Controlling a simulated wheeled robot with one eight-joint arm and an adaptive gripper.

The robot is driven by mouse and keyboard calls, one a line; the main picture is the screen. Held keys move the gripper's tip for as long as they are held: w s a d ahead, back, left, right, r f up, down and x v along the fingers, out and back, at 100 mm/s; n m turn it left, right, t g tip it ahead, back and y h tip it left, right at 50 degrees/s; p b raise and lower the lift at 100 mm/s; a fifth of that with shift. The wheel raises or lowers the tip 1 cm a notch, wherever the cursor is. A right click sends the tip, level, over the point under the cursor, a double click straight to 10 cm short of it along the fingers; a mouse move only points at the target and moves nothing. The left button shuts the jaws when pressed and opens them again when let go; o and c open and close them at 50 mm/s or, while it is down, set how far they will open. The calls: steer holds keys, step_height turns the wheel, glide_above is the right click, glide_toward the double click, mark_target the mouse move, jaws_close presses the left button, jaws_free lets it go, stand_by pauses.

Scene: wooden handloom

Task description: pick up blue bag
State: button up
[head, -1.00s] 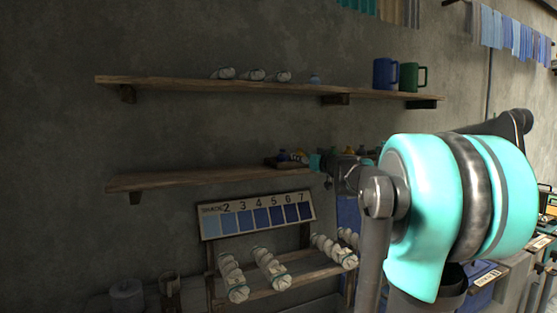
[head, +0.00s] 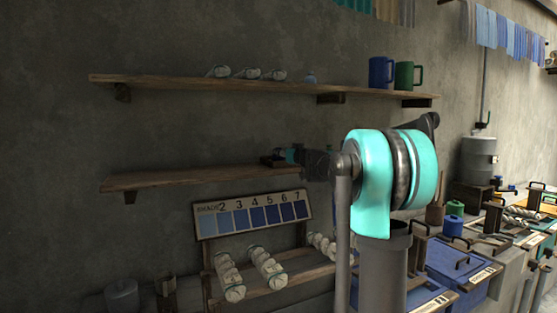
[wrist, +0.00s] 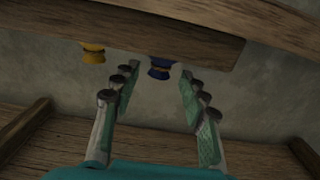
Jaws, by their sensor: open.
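In the wrist view, the blue bag (wrist: 160,69) is a small dark blue bundle with a brownish band around its middle. It shows ahead, between the tips of my open gripper (wrist: 159,82), and looks a little beyond them. No contact is visible. A yellow bag (wrist: 93,53) is to its left, outside the left finger. In the head view, my gripper (head: 279,158) is at the right part of the lower shelf (head: 180,178). My arm covers that end of the shelf, and I cannot make out the blue bag there.
A wooden board (wrist: 180,32) crosses the top of the wrist view, close to the bags. The upper shelf (head: 190,84) holds white rolls, a blue mug (head: 381,73) and a green mug (head: 408,75). A numbered shade board (head: 252,214) stands below the lower shelf.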

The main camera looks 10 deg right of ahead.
steer(key=shift+x, duration=1.95)
steer(key=shift+c, duration=0.5)
jaws_close()
